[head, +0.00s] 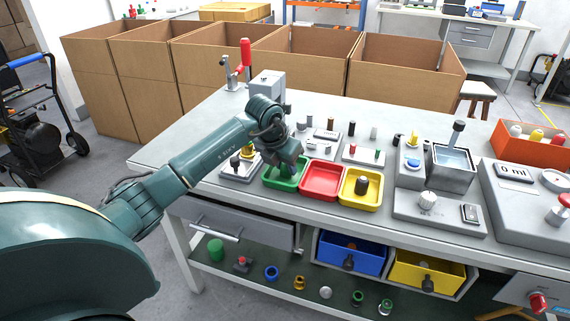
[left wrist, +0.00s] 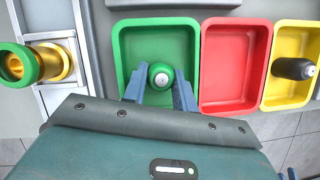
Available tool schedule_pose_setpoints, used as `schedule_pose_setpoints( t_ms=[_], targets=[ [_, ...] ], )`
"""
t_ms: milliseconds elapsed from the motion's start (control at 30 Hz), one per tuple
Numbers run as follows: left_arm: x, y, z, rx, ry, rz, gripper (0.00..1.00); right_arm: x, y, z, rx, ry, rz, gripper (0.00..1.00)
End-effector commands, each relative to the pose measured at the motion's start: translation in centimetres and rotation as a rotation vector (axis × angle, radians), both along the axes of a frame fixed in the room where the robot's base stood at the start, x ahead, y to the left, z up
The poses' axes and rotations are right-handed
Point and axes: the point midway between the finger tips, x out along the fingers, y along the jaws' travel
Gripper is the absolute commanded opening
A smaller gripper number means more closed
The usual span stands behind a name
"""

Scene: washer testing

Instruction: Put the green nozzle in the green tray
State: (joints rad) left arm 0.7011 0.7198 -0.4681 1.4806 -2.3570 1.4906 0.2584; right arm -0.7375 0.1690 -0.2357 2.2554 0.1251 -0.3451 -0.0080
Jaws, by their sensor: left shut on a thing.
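The green tray (head: 280,185) stands at the table's front edge, left of the red tray. It fills the middle of the left wrist view (left wrist: 135,42). My left gripper (head: 288,167) is over the green tray, pointing down. In the left wrist view its blue-grey fingers (left wrist: 159,92) are shut on the green nozzle (left wrist: 158,72), which has a pale round tip. The nozzle shows inside the tray's outline; I cannot tell whether it touches the tray floor. In the head view the gripper mostly hides the nozzle.
The red tray (head: 321,178) is empty. The yellow tray (head: 352,201) holds a dark knob-like part (head: 362,185). A fixture with a gold and green part (left wrist: 38,62) stands just left of the green tray. A red-handled clamp (head: 246,56) stands behind.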

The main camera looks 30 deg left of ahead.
Motion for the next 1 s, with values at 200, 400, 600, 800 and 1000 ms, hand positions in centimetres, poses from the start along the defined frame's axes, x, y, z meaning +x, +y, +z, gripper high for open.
schedule_pose_setpoints(
  t_ms=[200, 400, 600, 800, 1000],
  targets=[
    [0.0, 0.0, -0.2, 0.0, 0.0, 0.0, 0.4, 0.0, -0.1, 0.0, -0.001, -0.005, -0.003, 0.36],
    [0.0, 0.0, -0.2, 0.0, 0.0, 0.0, 0.5, 0.0, -0.1, 0.0, -0.001, -0.005, -0.003, 0.36],
    [0.0, 0.0, 0.2, -0.001, 0.0, 0.0, 0.5, 0.0, -0.1, 0.3, 0.0, -0.003, -0.003, 0.36],
    [-1.0, 0.1, 2.7, 0.003, -0.004, -0.001, 0.5, -0.1, 0.0, 0.1, 0.0, 0.009, 0.0, 0.36],
    [-2.7, 0.2, 6.8, 0.003, -0.004, -0.001, 0.5, -0.1, 0.2, -0.1, 0.003, 0.019, 0.006, 0.36]
  ],
)
